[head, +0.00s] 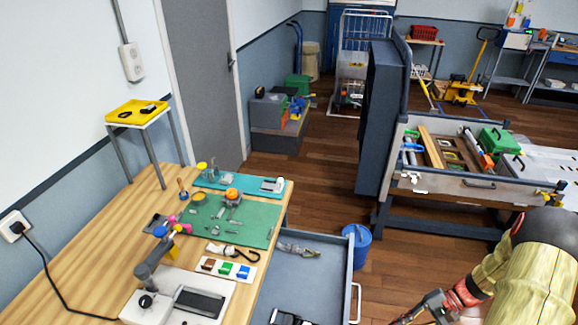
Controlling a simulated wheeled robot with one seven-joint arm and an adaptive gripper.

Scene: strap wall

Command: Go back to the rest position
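My gripper (428,306) shows at the bottom right edge of the head view, below my pale yellow arm with its red ring. It hangs over the wooden floor, to the right of the open grey drawer (312,262) and apart from it. The frame's edge cuts off part of the gripper. I cannot tell whether its fingers are open or shut, and no held object is clearly visible.
A wooden workbench (100,260) with a green mat (255,222) stands at left. A blue bucket (357,243) is on the floor beyond the drawer. A tool-filled workbench (395,183) and dark upright panel (376,120) stand at right. Floor in the middle is clear.

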